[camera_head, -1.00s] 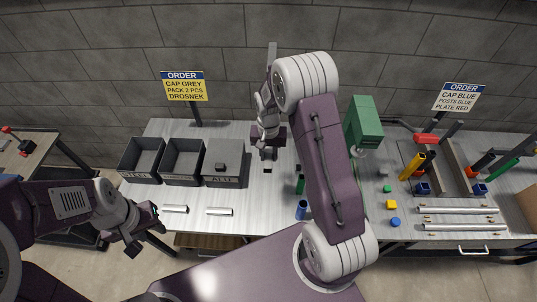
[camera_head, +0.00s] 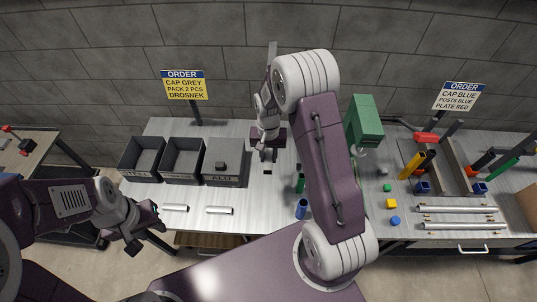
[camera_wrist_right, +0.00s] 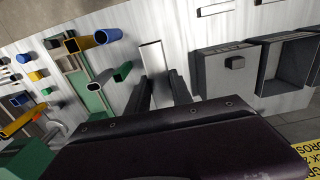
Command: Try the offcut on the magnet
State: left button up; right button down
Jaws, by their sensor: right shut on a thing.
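My right gripper (camera_head: 268,157) hangs over the middle of the bench, right of the grey bins. It is shut on the offcut, a pale metal piece (camera_wrist_right: 153,58) that shows between the dark fingers in the right wrist view. In the head view only its dark lower end (camera_head: 267,171) shows. A small dark block (camera_head: 220,166) sits on the grey ALU box (camera_head: 238,181), and also shows in the right wrist view (camera_wrist_right: 235,62). It may be the magnet; I cannot be sure. The offcut is apart from it. My left gripper (camera_head: 146,240) is open and empty off the bench's front left.
Two open grey bins (camera_head: 181,161) stand left of the ALU box. Two silver tubes (camera_head: 219,210) lie at the front edge. A blue tube (camera_head: 301,209) and a green piece (camera_head: 300,184) are right of my gripper. A green machine (camera_head: 364,122) stands behind my right arm.

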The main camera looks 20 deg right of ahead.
jog(key=shift+s+a+r, duration=0.1)
jog(key=shift+s+a, duration=0.1)
jog(key=shift+s, duration=0.25)
jog(key=shift+s+a+r, duration=0.1)
jog(key=shift+s+a, duration=0.1)
jog(key=shift+s, duration=0.25)
dwell(1.3)
jog(key=shift+f, duration=0.1)
dwell(0.4)
